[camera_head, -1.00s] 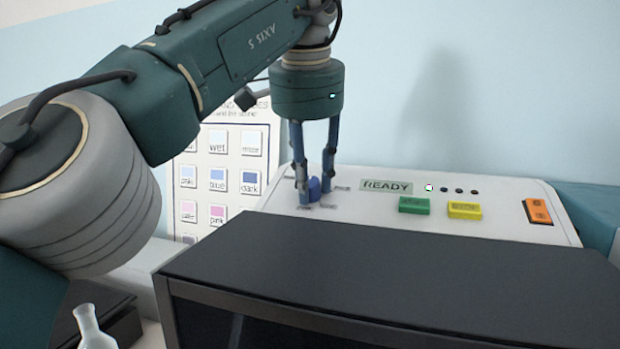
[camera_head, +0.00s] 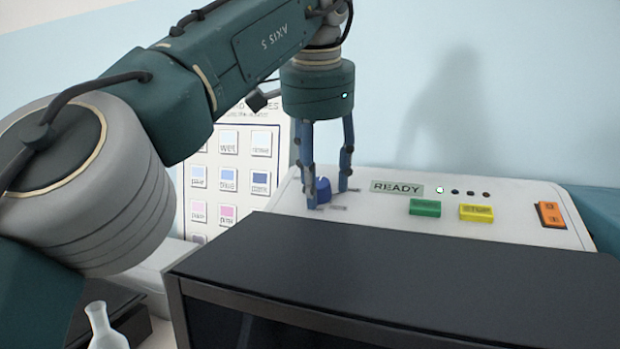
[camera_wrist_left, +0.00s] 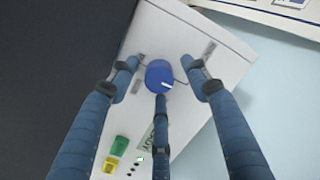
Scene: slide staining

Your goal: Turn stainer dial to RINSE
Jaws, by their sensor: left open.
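The stainer dial (camera_head: 323,190) is a small blue knob on the left part of the white stainer's top panel. In the left wrist view the dial (camera_wrist_left: 157,74) shows a short white mark towards its lower right. The labels around it are too small to read. My left gripper (camera_head: 328,194) points down over the dial and is open. Its three fingers stand spread around the knob, with small gaps visible in the left wrist view. My right gripper is not in view.
The white panel also holds a READY display (camera_head: 396,188), a green button (camera_head: 425,207), a yellow button (camera_head: 476,212) and an orange switch (camera_head: 550,214). A black cover (camera_head: 400,265) lies in front. A colour chart (camera_head: 228,180) stands behind; a flask (camera_head: 104,330) is at lower left.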

